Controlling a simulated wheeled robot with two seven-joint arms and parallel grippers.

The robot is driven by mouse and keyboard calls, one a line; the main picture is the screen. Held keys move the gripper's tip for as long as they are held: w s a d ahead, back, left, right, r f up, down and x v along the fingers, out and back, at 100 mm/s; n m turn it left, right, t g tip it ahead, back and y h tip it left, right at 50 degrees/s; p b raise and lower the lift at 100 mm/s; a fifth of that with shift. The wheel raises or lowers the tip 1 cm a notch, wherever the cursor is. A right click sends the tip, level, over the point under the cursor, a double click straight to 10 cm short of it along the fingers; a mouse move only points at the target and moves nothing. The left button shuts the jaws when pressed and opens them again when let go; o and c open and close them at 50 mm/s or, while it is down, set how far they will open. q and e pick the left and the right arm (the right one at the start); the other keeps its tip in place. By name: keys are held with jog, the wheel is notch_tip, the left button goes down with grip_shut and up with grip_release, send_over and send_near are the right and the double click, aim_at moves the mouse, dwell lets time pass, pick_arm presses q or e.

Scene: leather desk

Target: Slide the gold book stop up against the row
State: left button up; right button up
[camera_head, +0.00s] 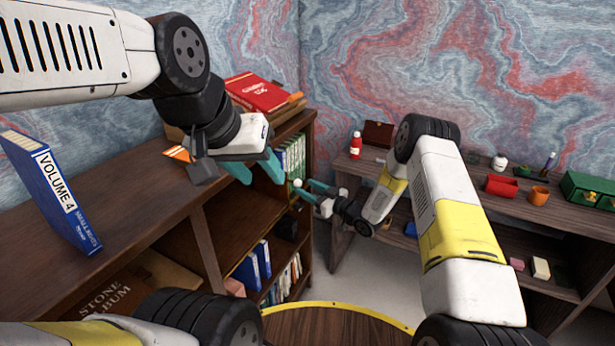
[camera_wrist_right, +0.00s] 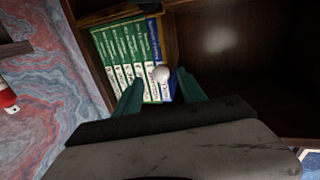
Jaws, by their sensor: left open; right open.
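A row of green books (camera_head: 291,157) stands in the upper shelf bay. In the right wrist view the green books (camera_wrist_right: 124,55) lean beside a blue book (camera_wrist_right: 157,45). A pale round knob (camera_wrist_right: 162,74) shows in front of the books, between my right fingers; it also shows in the head view (camera_head: 297,183). My left gripper (camera_head: 259,174) is open and empty over the bookcase's front edge.
A blue Volume 4 book (camera_head: 52,190) stands on the bookcase top (camera_head: 130,195), and a red book (camera_head: 258,93) lies at its far end. Lower shelves hold more books (camera_head: 252,268).

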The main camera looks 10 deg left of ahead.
jog(key=v, duration=0.2)
jog(key=shift+s+d, duration=0.25)
jog(key=shift+d, duration=0.1)
jog(key=w+d+r+m+t+h, duration=0.1)
jog(key=w+d+r+h, duration=0.1)
jog(key=d+r+h, duration=0.45)
jog(key=w+d+r+m+t+h, duration=0.1)
jog(key=w+d+r+m, duration=0.15)
jog(key=r, duration=0.75)
jog(key=s+d+r+m+h, duration=0.35)
jog(key=s+d+r, duration=0.35)
jog(key=d+r, duration=0.3)
jog(key=s+d+r+m+g+h, duration=0.1)
jog(key=s+d+r+g, duration=0.15)
jog(key=s, duration=0.65)
jog(key=s+d+r+m+g+h, duration=0.15)
jog(key=s+r, duration=0.25)
jog(key=s, duration=0.4)
jog(key=s+f+m+g, duration=0.1)
jog(key=s+g, duration=0.1)
jog(key=s, duration=1.6)
jog(key=shift+s+a+f+y, duration=0.2)
jog(key=shift+s+f+y, duration=0.1)
jog(key=shift+s+y, duration=0.15)
